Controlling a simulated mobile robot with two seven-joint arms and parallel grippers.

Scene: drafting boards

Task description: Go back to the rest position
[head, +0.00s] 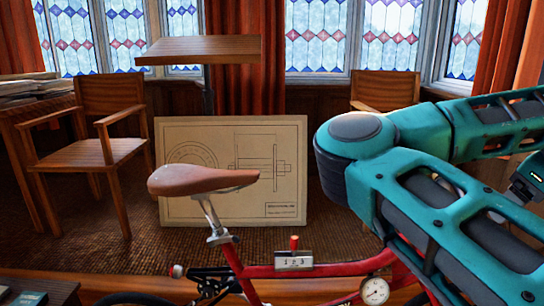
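My teal and grey arm fills the right side of the head view, bent at a rounded elbow with both links running out toward the right edge. A dark part with a small lit strip shows at the right edge between the links; no gripper fingers can be made out there. My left arm and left gripper are not in the view. My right gripper's fingertips are not in the view either, so whether it holds anything is hidden.
A red bicycle with a brown saddle (203,180), a counter block (293,261) and a round dial (374,291) stands close in front. Behind are a drawing board (180,205), wooden chairs (88,155) (385,88), a raised wooden top (200,49) and a left desk (22,110).

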